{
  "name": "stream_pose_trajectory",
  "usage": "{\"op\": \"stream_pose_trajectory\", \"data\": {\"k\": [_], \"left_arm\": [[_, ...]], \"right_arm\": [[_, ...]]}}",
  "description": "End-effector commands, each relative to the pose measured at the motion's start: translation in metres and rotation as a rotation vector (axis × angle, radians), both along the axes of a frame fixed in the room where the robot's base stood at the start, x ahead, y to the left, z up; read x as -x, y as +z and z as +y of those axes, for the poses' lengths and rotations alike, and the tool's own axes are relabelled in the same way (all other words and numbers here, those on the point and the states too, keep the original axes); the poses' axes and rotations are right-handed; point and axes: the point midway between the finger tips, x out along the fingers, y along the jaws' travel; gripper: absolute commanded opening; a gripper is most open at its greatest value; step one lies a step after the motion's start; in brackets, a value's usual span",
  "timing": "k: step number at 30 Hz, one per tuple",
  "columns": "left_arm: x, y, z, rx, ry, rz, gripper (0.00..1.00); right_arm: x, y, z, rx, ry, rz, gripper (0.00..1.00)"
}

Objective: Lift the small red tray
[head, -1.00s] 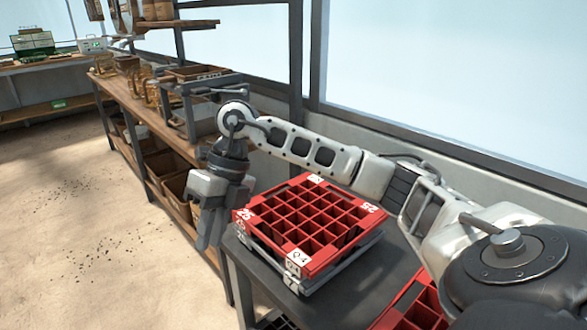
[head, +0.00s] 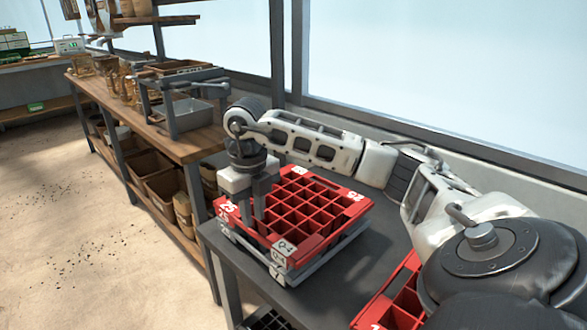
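A red tray (head: 318,240) with a grid of square cells and white "25" and "Q-4" marks sits on top of a small stack on the dark table. Another red tray (head: 401,318) shows partly at the bottom right, mostly hidden behind my arm. My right gripper (head: 252,214) points down at the left part of the stacked red tray, its two fingers apart, with the tips at or just over the rim and cells. I cannot tell whether they touch it. My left gripper is not in view.
A pale grey tray (head: 318,268) lies under the red one. The dark table (head: 345,283) has bare room between the two red trays. A long wooden bench (head: 198,142) with bins stands behind to the left.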

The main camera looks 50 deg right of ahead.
Motion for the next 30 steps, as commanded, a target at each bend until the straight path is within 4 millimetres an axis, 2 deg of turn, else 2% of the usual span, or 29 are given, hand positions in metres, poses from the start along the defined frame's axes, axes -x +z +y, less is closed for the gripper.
{"op": "stream_pose_trajectory", "data": {"k": [9,12,20,21,22,30], "left_arm": [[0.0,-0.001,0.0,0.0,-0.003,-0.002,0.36],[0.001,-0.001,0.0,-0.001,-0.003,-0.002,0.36],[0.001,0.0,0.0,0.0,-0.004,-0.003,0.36],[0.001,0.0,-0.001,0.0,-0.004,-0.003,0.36],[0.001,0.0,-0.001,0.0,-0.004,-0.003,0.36],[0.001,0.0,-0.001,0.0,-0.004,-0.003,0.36]], "right_arm": [[-0.005,-0.043,0.003,-0.001,0.0,0.005,0.18],[-0.006,-0.051,0.003,-0.001,0.0,0.002,0.18],[-0.006,-0.052,0.003,-0.001,0.0,0.001,0.18],[-0.006,-0.052,0.003,-0.001,0.0,0.001,0.07],[-0.006,-0.052,0.003,-0.001,0.0,0.001,0.0],[-0.006,-0.052,0.003,-0.001,0.0,0.0,0.0]]}}
